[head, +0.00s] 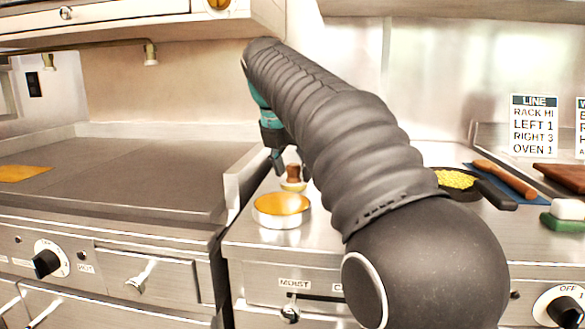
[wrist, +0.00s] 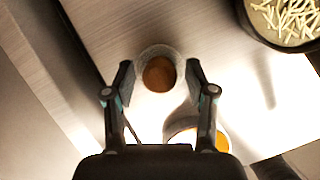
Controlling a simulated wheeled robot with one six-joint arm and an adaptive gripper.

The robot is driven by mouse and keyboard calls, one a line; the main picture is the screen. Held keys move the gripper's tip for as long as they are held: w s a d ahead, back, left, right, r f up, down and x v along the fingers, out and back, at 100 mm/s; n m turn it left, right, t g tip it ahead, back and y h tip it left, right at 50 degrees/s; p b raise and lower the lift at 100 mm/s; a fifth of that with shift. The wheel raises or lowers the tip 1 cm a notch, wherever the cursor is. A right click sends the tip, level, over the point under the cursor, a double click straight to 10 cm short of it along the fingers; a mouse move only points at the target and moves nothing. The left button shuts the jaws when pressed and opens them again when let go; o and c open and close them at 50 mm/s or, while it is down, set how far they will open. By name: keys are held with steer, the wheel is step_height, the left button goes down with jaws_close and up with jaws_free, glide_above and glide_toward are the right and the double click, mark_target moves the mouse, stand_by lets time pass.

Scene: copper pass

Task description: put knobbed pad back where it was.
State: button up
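The knobbed pad (head: 293,180) has an upright brown wooden knob on a pale round base. It stands on the steel counter behind a round tin. In the wrist view the pad (wrist: 159,73) shows from above, as a brown disc inside a grey ring. My gripper (wrist: 160,75) is open, with one finger on each side of the pad. Both fingers look apart from it, and nothing is held. In the head view my gripper (head: 277,160) is just left of and above the knob, partly hidden by my arm.
The round tin with orange contents (head: 281,211) stands in front of the pad. A dark pan of yellow strips (head: 457,181) is to the right, near a rolling pin (head: 504,177) on a blue cloth. A raised griddle edge (head: 244,180) borders the counter's left side.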

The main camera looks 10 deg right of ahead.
steer(key=shift+r, duration=0.15)
steer(key=p+v, duration=0.1)
steer(key=v, duration=1.1)
steer(key=shift+w, duration=0.1)
stand_by(1.2)
